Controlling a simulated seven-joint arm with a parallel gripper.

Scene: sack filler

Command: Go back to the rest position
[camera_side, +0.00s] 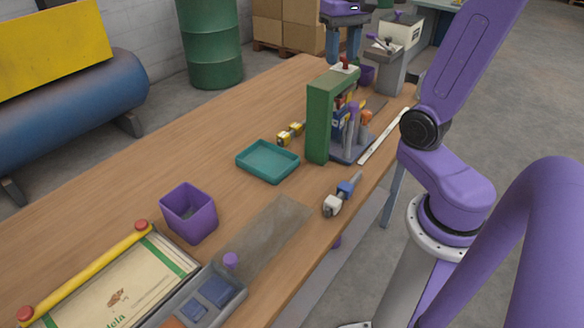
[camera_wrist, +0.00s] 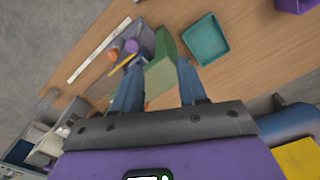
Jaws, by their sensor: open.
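My gripper (camera_side: 343,56) is at the top of the side view, fingers pointing down, beyond or above the green frame (camera_side: 319,118). In the wrist view my gripper (camera_wrist: 157,68) shows two blue fingers spread apart with nothing held between them. The green frame (camera_wrist: 160,77) lies below and between the fingers in that view. I cannot tell the exact height between them.
A tool holder (camera_side: 348,152) stands against the frame. A teal tray (camera_side: 267,162), a purple bin (camera_side: 188,212) and a sack (camera_side: 115,290) are on the wooden table (camera_side: 120,190). The table's middle is mostly clear.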

